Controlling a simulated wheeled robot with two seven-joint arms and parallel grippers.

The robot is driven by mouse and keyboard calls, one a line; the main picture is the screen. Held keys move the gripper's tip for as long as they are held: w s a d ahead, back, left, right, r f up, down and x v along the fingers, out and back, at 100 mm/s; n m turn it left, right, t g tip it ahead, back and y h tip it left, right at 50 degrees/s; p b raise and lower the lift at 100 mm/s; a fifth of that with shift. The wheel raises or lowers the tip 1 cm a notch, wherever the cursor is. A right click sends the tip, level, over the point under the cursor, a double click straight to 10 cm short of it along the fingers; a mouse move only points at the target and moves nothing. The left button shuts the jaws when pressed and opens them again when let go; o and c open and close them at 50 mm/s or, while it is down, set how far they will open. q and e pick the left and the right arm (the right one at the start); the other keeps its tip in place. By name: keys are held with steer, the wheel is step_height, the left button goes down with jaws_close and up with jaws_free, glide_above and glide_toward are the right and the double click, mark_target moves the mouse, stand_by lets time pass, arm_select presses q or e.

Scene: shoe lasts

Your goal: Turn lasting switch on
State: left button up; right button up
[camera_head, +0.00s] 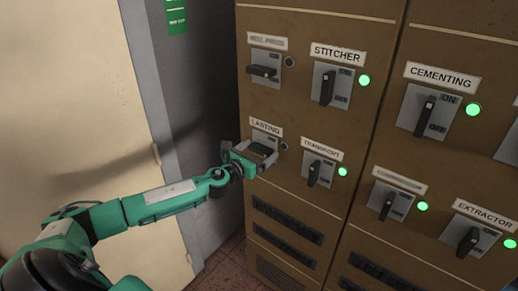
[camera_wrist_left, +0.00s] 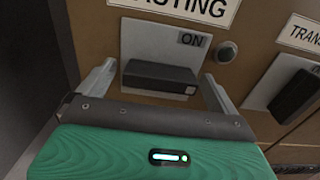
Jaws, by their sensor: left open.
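The lasting switch (camera_head: 263,148) is on the left of the brown cabinet, under the LASTING label (camera_head: 266,126). Its black handle lies horizontal, and its lamp (camera_head: 283,147) is dark. In the left wrist view the black handle (camera_wrist_left: 158,77) lies level on a grey plate marked ON, with the dark lamp (camera_wrist_left: 227,52) to its right. My left gripper (camera_head: 256,158) is at this switch. Its fingers (camera_wrist_left: 158,88) are open, one on each side of the handle, with visible gaps. My right gripper does not show in either view.
The transport switch (camera_head: 314,172) is close on the right, its handle upright and lamp green. The stitcher (camera_head: 328,86), cementing (camera_head: 425,114) and extractor (camera_head: 468,241) switches have green lamps. A horizontal switch with a dark lamp (camera_head: 264,71) is above. A pale door (camera_head: 120,130) stands left.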

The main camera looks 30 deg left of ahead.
arm_select(q)
steer(key=shift+w, duration=0.3)
steer(key=shift+c, duration=0.5)
steer(key=c, duration=0.9)
